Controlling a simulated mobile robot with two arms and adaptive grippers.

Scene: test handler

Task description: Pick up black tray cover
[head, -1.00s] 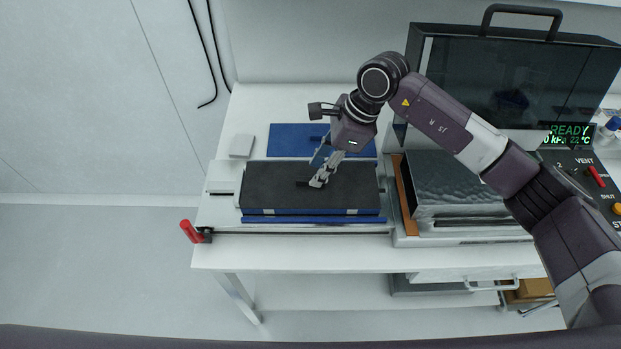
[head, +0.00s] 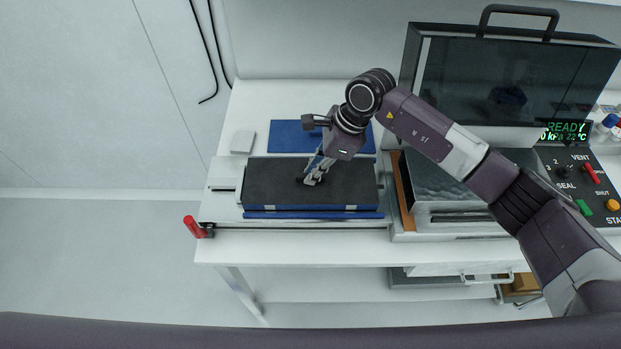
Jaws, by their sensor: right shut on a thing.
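The black tray cover (head: 275,182) is a flat dark rectangle lying on a blue tray (head: 290,208) at the left part of the bench. Blue and pale strips show along its front edge. My right gripper (head: 313,180) reaches down from the upper right, fingers shut on the small black grip at the middle of the cover. The fingers hide most of that grip. I see no clear gap between the cover and the tray. My left gripper is not in view.
A machine with a raised dark lid (head: 500,85) and a metal chamber stands at the right, beside a control panel (head: 580,180). A blue mat (head: 287,137) lies behind the cover. A red-handled lever (head: 195,227) stands at the front left. A small white block (head: 242,142) lies at the back left.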

